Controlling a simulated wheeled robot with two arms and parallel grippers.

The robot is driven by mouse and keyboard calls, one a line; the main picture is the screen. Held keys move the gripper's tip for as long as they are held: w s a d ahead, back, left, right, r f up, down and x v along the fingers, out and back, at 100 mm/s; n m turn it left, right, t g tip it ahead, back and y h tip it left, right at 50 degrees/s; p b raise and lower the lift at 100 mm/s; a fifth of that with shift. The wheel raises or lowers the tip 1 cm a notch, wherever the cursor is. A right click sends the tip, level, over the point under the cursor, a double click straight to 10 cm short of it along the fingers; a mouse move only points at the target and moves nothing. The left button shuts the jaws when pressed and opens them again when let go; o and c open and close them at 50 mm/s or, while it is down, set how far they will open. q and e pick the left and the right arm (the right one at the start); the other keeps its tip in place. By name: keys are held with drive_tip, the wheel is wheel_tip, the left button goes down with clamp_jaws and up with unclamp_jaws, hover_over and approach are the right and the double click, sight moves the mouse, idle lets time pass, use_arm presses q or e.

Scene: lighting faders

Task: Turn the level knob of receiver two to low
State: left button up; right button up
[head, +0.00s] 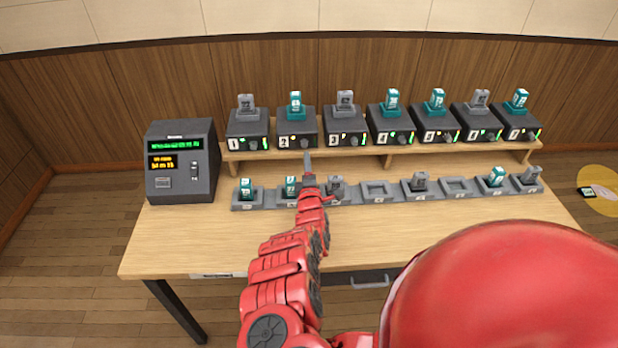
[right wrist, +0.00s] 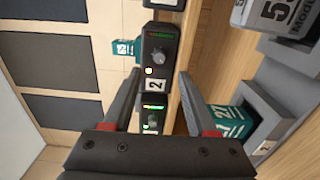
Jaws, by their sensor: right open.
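Receiver two (head: 297,126) is a dark box with a white "2" label, second from the left on the raised shelf. A teal module stands in its top. In the right wrist view its front (right wrist: 158,62) shows sideways between my fingers, with a yellow light, a small grey level knob (right wrist: 158,57) and a red-green level display. My right gripper (head: 307,158) is open and empty in front of receiver two; in the wrist view its fingertips (right wrist: 159,76) lie either side of the front, apart from the knob. The knob's exact setting is too small to read. My left gripper is not in view.
Receiver one (head: 247,127) and receiver three (head: 346,127) flank it closely; more receivers continue right. Below the shelf, a grey slotted tray (head: 376,196) holds several modules under my right arm. A dark console (head: 183,185) stands at the table's left. The table front (head: 190,246) is clear.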

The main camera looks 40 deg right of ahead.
drive_tip(key=p+v, duration=0.5)
drive_tip(key=v, duration=0.4)
drive_tip(key=shift+s, duration=0.15)
drive_tip(key=shift+r, duration=0.1)
